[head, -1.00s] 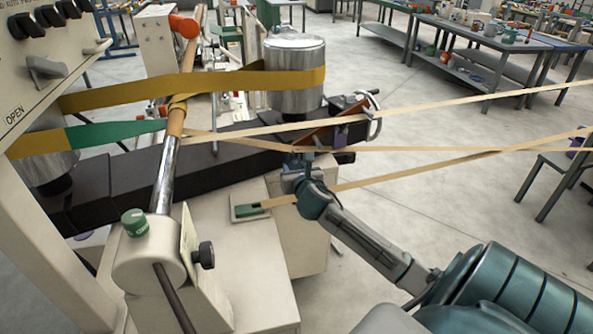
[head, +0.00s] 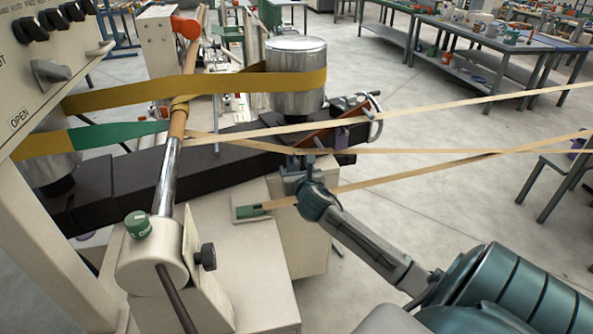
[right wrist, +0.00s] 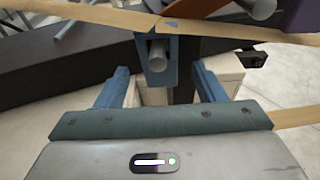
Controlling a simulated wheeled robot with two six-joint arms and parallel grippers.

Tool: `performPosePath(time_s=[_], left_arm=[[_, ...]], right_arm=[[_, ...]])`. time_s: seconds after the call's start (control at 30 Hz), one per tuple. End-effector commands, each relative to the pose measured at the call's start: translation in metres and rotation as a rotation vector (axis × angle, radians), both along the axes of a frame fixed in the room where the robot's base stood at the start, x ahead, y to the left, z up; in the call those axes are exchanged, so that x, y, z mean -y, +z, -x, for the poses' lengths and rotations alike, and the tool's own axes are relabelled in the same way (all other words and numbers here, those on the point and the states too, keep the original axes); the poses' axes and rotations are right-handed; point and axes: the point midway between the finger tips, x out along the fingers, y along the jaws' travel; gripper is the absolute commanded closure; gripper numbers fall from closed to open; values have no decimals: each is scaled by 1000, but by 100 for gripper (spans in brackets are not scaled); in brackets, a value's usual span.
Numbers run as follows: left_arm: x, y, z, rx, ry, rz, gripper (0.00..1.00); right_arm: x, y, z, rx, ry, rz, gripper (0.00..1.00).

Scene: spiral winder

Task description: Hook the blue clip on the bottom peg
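The blue clip (right wrist: 145,65) shows in the right wrist view as an upright blue frame hanging under a tan band (right wrist: 115,17). The round grey end of a peg (right wrist: 157,50) shows inside its opening, so the clip appears to be around the peg. My right gripper (right wrist: 162,80) is open, one finger on each side of the clip, with gaps between. In the head view my right gripper (head: 298,168) is just below the meeting point of the tan bands, where the clip is too small to make out clearly. My left gripper is not in view.
A dark beam (head: 215,165) runs behind the gripper, with a metal drum (head: 296,90) wrapped in yellow band above. Tan bands stretch right across the open floor.

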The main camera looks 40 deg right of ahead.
Motion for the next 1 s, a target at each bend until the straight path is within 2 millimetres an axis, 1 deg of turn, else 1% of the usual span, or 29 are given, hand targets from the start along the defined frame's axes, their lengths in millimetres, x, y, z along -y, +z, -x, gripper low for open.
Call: performPosePath(time_s=[0.23,0.33,0.47,0.6,0.8,0.9,1.0], left_arm=[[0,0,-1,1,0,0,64],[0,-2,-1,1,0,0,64],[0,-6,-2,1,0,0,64],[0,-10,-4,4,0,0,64],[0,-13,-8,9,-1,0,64],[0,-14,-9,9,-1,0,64],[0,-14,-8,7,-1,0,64]], right_arm=[[-1,0,1,0,0,0,37],[-4,1,8,0,1,1,37],[-15,4,26,-1,3,1,37],[-28,10,51,-1,3,1,37],[-44,18,80,0,2,0,37],[-49,20,88,0,1,1,37],[-51,22,92,0,0,0,37]])
